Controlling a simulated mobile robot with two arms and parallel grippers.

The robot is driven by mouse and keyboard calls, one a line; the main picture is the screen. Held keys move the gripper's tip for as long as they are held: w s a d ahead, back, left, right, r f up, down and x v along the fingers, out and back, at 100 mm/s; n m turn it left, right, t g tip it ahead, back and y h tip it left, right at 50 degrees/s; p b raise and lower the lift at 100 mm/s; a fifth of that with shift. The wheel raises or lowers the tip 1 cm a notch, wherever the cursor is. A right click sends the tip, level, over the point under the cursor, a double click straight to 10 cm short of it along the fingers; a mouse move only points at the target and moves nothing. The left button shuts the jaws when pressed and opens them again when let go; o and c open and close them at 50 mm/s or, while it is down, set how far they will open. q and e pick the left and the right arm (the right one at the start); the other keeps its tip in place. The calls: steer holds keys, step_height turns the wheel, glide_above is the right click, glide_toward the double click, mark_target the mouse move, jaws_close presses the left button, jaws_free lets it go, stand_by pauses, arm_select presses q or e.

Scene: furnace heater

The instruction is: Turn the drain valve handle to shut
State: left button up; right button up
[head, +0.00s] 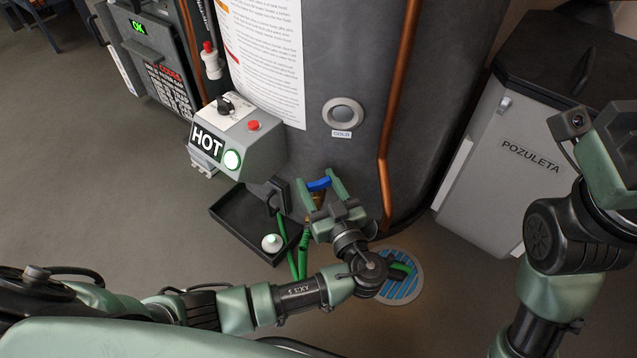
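The drain valve's blue handle (319,184) is low on the front of the grey tank (340,60). It lies roughly crosswise in the picture. My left gripper (319,187) is at the handle, with its two green fingers spread apart, one at each side of it. Whether the fingers touch the handle's ends cannot be told. The brass valve body (317,199) is mostly hidden behind the gripper. My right arm stands at the right edge, and its gripper is not visible.
A HOT control box (238,137) is left of the valve. Below it are a black tray (236,222) and green hoses (293,262). A floor drain (402,290) lies beneath my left wrist. A copper pipe (385,140) and a POZULETA bin (500,170) are to the right.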

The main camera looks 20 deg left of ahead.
arm_select(q)
steer(key=c, duration=0.7)
steer(key=shift+c, duration=0.2)
